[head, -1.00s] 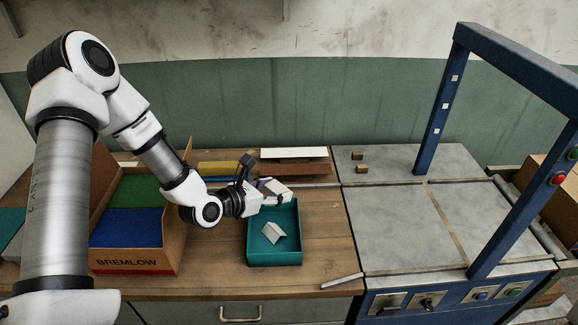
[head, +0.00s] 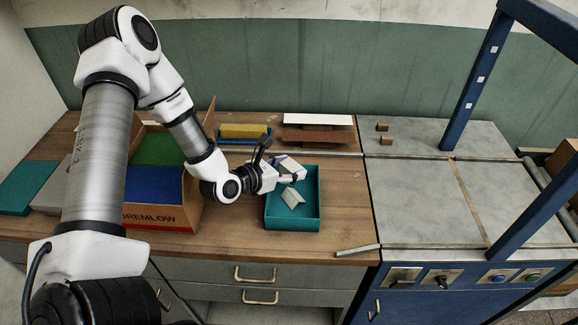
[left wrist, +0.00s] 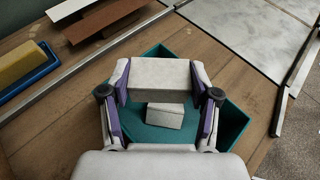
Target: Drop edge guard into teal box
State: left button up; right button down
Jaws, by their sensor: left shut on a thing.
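The teal box (head: 271,214) stands open on the wooden bench, and its walls also show in the left wrist view (left wrist: 236,125). One pale grey, angled edge guard (head: 292,198) lies inside it; in the left wrist view it sits on the box floor (left wrist: 165,116). My left gripper (left wrist: 160,84) is shut on another pale edge guard (left wrist: 160,71), held crosswise between the purple-lined fingers above the box. In the head view the left gripper (head: 290,172) is over the back part of the box. My right gripper is not in view.
A cardboard box (head: 165,217) with green and blue contents stands left of the teal box. A blue tray with a yellow block (head: 243,131) and brown and white boards (head: 318,128) lie behind. A grey strip (head: 357,250) lies near the front edge.

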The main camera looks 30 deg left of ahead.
aim_at(285, 168)
pick_arm(q)
jog(key=o, duration=0.9)
jog(key=v, duration=0.6)
jog(key=shift+s+a+r, duration=0.1)
jog(key=shift+s+a, duration=0.2)
jog(key=shift+a, duration=0.05)
jog(key=shift+s+d+r, duration=0.15)
jog(key=shift+s, duration=0.2)
